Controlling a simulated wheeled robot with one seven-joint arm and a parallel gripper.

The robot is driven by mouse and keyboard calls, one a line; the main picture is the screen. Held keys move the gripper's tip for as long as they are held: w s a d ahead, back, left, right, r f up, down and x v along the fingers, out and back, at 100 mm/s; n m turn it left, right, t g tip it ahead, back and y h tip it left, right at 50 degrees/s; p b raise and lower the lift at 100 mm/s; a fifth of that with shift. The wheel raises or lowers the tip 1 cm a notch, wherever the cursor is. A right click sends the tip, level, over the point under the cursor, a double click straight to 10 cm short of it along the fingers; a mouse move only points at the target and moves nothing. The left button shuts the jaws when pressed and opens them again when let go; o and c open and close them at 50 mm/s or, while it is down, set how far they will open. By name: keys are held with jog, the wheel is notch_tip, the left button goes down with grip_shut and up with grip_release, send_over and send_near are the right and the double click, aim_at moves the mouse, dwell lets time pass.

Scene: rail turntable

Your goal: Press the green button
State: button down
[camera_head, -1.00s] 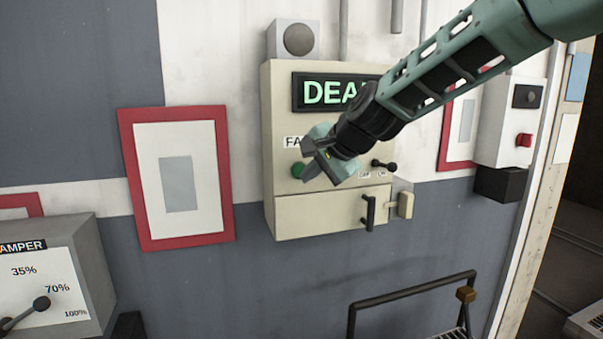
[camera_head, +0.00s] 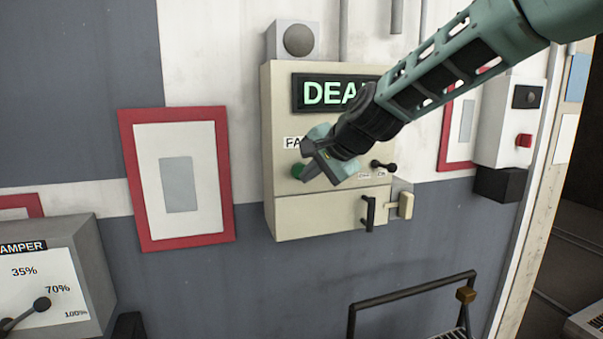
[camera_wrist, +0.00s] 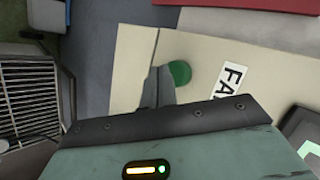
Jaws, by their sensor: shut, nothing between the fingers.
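The green button (camera_head: 298,170) sits on the left side of a cream wall panel (camera_head: 318,217), below a label starting "FA". My gripper (camera_head: 306,172) is shut and empty, with its tips right by the button in the head view, partly covering it. In the wrist view the green button (camera_wrist: 180,73) shows round and clear just beyond the finger (camera_wrist: 158,88), slightly to its right. I cannot tell whether the fingertips touch the button.
A lit display (camera_head: 325,92) is above, partly hidden by my arm. A black toggle switch (camera_head: 383,165) and a door handle (camera_head: 368,213) are to the right on the panel. A red-framed sheet (camera_head: 180,180) is on the left.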

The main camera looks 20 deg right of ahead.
jog(key=shift+w, duration=0.3)
jog(key=shift+w+p, duration=0.3)
jog(key=shift+w, duration=0.1)
dwell(0.6)
jog(key=shift+s, duration=0.1)
jog(key=shift+s+b, duration=0.65)
jog(key=shift+s, duration=0.1)
jog(key=shift+s, duration=0.1)
jog(key=shift+s+b, duration=1.6)
jog(key=shift+s, duration=0.8)
